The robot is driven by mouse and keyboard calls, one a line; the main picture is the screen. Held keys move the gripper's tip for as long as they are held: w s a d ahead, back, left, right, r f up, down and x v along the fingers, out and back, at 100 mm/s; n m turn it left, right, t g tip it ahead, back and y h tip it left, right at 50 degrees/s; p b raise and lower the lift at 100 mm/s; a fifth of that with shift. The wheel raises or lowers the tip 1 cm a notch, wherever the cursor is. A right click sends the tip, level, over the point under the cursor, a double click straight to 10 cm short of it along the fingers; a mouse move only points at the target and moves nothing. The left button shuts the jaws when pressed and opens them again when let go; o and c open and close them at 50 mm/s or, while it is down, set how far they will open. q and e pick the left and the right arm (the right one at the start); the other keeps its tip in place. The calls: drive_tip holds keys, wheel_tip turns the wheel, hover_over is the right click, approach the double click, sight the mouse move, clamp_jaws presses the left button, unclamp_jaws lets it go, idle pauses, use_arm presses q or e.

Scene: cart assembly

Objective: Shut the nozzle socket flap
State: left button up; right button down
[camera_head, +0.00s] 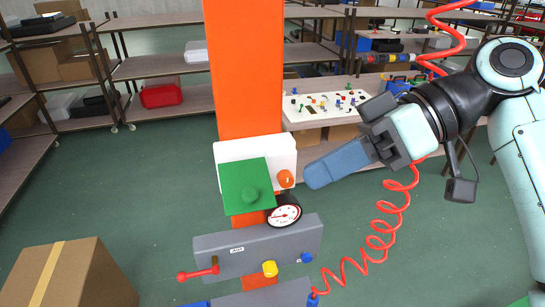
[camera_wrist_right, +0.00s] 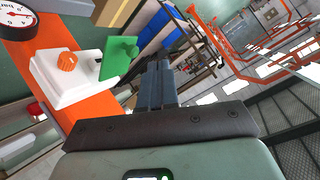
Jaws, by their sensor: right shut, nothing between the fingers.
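The green flap (camera_head: 238,196) with a round green knob is on a white socket plate (camera_head: 225,150) on the orange post. In the right wrist view the flap (camera_wrist_right: 117,62) stands out at an angle from the white plate (camera_wrist_right: 68,90), so it looks open. What lies behind the flap is hidden in the head view. An orange knob (camera_head: 285,178) sits on the plate, right of the flap. My right gripper (camera_head: 314,179) is shut and empty, its blue-grey fingers just right of the plate, apart from the flap. It also shows in the right wrist view (camera_wrist_right: 157,68). My left gripper is out of view.
A coiled red hose (camera_head: 380,238) hangs at right. A cardboard box (camera_head: 90,275) stands lower left.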

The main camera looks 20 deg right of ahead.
wheel_tip(320, 180, up, 5)
drive_tip(key=d+n+t+h+p, duration=0.1)
drive_tip(key=n+t+h+p, duration=0.1)
drive_tip(key=n, duration=0.8)
hover_over(249, 193)
drive_tip(key=s+d, duration=0.3)
wheel_tip(249, 193, down, 5)
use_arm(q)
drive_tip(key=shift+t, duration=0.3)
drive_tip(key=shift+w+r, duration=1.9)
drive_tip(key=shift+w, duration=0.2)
use_arm(e)
drive_tip(key=shift+w+f, duration=0.3)
drive_tip(key=shift+f, duration=0.45)
drive_tip(key=shift+w+f, duration=0.35)
drive_tip(key=shift+f, duration=0.35)
drive_tip(key=shift+w+f, duration=0.3)
drive_tip(key=shift+f, duration=0.45)
